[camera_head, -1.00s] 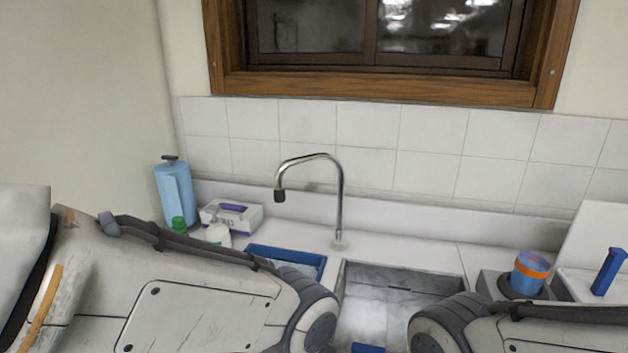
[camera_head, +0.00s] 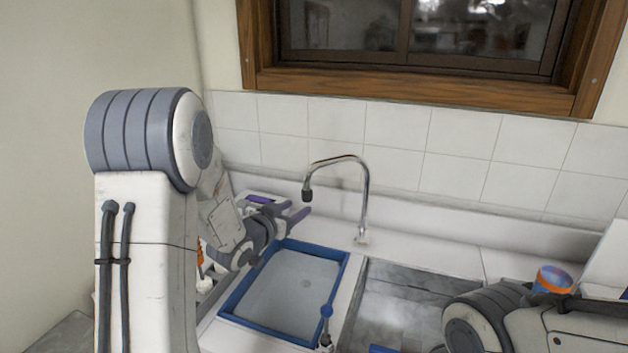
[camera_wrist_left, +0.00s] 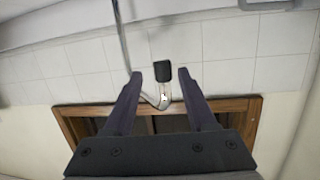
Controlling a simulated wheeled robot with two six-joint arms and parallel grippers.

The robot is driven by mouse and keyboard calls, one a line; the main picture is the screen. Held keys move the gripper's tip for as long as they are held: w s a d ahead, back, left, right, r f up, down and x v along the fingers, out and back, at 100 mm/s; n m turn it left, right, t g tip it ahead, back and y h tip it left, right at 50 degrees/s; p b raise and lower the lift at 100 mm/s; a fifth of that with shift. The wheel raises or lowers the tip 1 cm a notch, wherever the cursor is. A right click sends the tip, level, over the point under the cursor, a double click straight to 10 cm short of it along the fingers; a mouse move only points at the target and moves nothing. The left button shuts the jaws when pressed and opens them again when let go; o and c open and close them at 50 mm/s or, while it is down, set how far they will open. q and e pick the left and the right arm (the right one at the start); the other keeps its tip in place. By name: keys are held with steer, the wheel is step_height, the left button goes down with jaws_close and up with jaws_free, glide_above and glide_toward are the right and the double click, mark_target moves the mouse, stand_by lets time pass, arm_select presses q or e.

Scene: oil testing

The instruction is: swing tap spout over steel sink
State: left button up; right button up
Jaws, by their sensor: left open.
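The chrome tap (camera_head: 365,205) rises from the counter behind the basins. Its curved spout (camera_head: 335,161) points left and ends in a black nozzle (camera_head: 307,194) above the back of the blue-rimmed basin. The grey steel sink (camera_head: 395,285) lies right of that basin. My left gripper (camera_head: 301,211) is open, its fingers pointing right near the nozzle. In the left wrist view, upside down, the black nozzle (camera_wrist_left: 163,73) shows between the two fingertips (camera_wrist_left: 160,76); contact cannot be told. My right arm shows at lower right, its gripper out of view.
The blue-rimmed basin (camera_head: 231,309) stands left of the sink, with a small blue-topped fitting (camera_head: 326,312) at its front right. A blue cup with an orange band (camera_head: 552,279) stands at the right. The tiled wall (camera_head: 395,130) is close behind the tap.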

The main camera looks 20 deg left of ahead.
mark_target(305, 187)
arm_select(q)
steer(key=r, duration=0.1)
steer(key=r+t+h, duration=0.1)
steer(key=t, duration=0.1)
steer(key=shift+w+a+r+m+h, duration=0.3)
steer(key=shift+w+a+r, duration=0.05)
steer(key=shift+a+r, duration=0.05)
steer(key=shift+w+d+r, duration=0.1)
steer(key=shift+w, duration=0.2)
steer(key=p+x, duration=0.3)
steer(key=x, duration=0.5)
steer(key=shift+w+d+r+p, duration=0.1)
steer(key=shift+p, duration=0.3)
steer(key=shift+w+d, duration=0.15)
steer(key=shift+w, duration=0.55)
jaws_close()
